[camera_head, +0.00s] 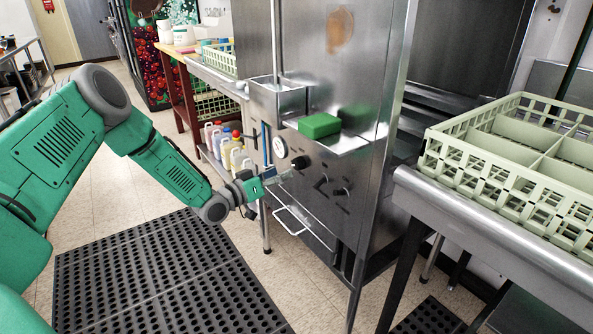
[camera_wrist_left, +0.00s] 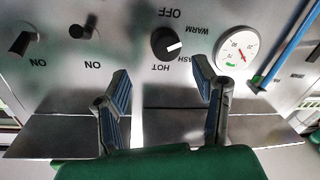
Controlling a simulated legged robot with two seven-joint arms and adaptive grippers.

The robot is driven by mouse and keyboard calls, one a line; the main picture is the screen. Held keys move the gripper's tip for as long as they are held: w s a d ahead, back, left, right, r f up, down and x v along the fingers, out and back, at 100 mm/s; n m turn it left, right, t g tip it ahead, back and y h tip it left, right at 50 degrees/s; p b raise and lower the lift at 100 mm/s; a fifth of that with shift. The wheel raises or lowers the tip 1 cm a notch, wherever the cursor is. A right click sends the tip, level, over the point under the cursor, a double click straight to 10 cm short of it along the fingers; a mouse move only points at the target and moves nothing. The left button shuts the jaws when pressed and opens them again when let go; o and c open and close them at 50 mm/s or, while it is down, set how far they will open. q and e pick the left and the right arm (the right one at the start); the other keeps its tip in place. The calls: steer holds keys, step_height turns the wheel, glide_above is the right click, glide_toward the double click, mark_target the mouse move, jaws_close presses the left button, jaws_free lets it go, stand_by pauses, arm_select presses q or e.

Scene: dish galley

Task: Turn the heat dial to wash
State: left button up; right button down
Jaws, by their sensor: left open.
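The heat dial (camera_head: 298,163) is a black round knob on the steel front of the dish machine. In the left wrist view the dial (camera_wrist_left: 164,43) shows upside down, with OFF, WARM, WASH and HOT lettered around it. Its white mark points to the right of the picture, towards the side with WARM and WASH; I cannot tell the exact setting. WASH is partly covered by a finger. My left gripper (camera_head: 279,178) is open and empty, in front of the panel just left of the dial. In the wrist view its fingers (camera_wrist_left: 162,88) are apart, with the dial beyond them.
A gauge (camera_wrist_left: 236,48) and a blue tube (camera_wrist_left: 287,45) are beside the dial. Two ON switches (camera_wrist_left: 24,41) are on its other side. A green sponge (camera_head: 320,125) lies on a ledge above. A drawer handle (camera_head: 289,221) is below. A rack (camera_head: 480,170) stands at the right.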

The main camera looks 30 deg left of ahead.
mark_target(295, 165)
arm_select(q)
steer(key=w, duration=0.4)
steer(key=w+f+b, duration=0.1)
steer(key=w, duration=0.1)
steer(key=shift+w+d+r, duration=0.1)
steer(key=shift+d+r, duration=0.25)
steer(key=shift+d, duration=0.3)
steer(key=shift+a+f, duration=0.1)
steer(key=shift+a, duration=0.05)
steer(key=c, duration=1.1)
steer(key=shift+a, duration=0.25)
steer(key=shift+c, duration=0.2)
